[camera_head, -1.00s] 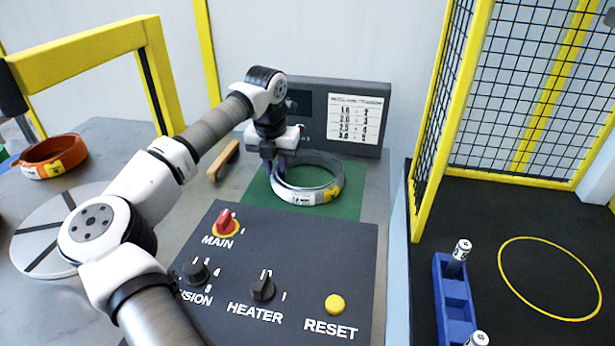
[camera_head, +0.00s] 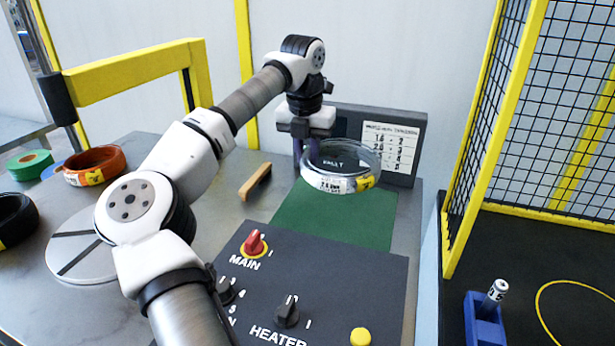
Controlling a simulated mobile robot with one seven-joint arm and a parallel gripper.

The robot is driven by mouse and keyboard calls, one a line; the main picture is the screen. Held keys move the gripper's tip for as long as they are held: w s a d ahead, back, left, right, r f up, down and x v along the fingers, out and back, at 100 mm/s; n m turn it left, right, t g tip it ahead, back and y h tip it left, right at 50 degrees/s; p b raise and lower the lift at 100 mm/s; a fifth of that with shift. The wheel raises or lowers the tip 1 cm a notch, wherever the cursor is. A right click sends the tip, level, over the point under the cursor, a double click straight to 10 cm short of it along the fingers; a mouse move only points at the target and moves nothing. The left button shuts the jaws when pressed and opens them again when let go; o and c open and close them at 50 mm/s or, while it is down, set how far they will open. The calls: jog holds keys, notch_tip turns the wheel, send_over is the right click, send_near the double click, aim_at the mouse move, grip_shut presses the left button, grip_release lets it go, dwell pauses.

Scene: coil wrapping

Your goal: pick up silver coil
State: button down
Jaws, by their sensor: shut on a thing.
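The silver coil (camera_head: 345,184) is a shiny ring with a white label and a yellow tag on its near side. My gripper (camera_head: 298,160) is shut on the left side of its ring wall. The coil is held above the green mat (camera_head: 335,225) and appears clear of it. My fingertips are partly hidden by the coil and the arm.
A control panel (camera_head: 330,262) with red, black and yellow controls lies in front of the mat. A dark display box (camera_head: 405,125) stands behind the coil. A wooden-handled tool (camera_head: 256,182), an orange coil (camera_head: 103,160) and a round turntable (camera_head: 72,238) are left. Yellow-framed mesh (camera_head: 485,120) stands right.

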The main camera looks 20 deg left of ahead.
notch_tip(320, 180, up, 10)
dwell(0.4)
